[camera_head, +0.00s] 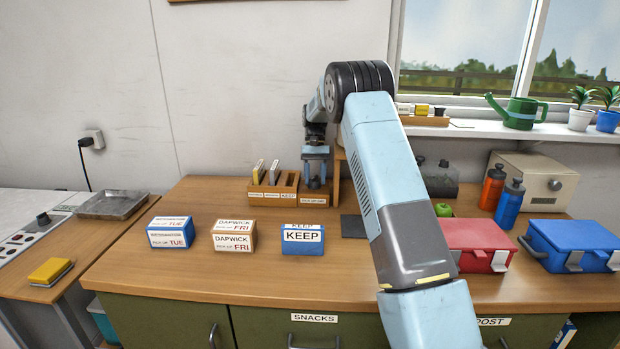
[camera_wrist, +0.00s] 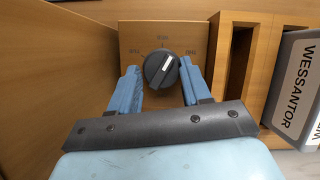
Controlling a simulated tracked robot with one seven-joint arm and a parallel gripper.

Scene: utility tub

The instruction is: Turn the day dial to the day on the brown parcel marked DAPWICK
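The brown parcel (camera_head: 233,238) stands on the counter between two blue-and-white parcels; its label reads DAPWICK, PICK-UP FRI. The day dial is a dark round knob (camera_wrist: 162,69) with a white pointer mark, on a wooden plate (camera_wrist: 190,30). Its mark points roughly to the top label, slightly right. Small day labels sit left, top and right of it, too small to read surely. My gripper (camera_wrist: 158,82) is open, one finger on each side of the knob, with gaps visible. In the head view my gripper (camera_head: 317,168) points down at the right end of the wooden rack (camera_head: 284,192); the dial is hidden there.
A blue parcel reading TUE (camera_head: 171,233) and a blue KEEP parcel (camera_head: 303,240) flank the brown one. In the wrist view, a wooden wall (camera_wrist: 50,70) stands left, and a grey item labelled WESSANTOR (camera_wrist: 298,90) sits right. A red box (camera_head: 478,243) stands farther right.

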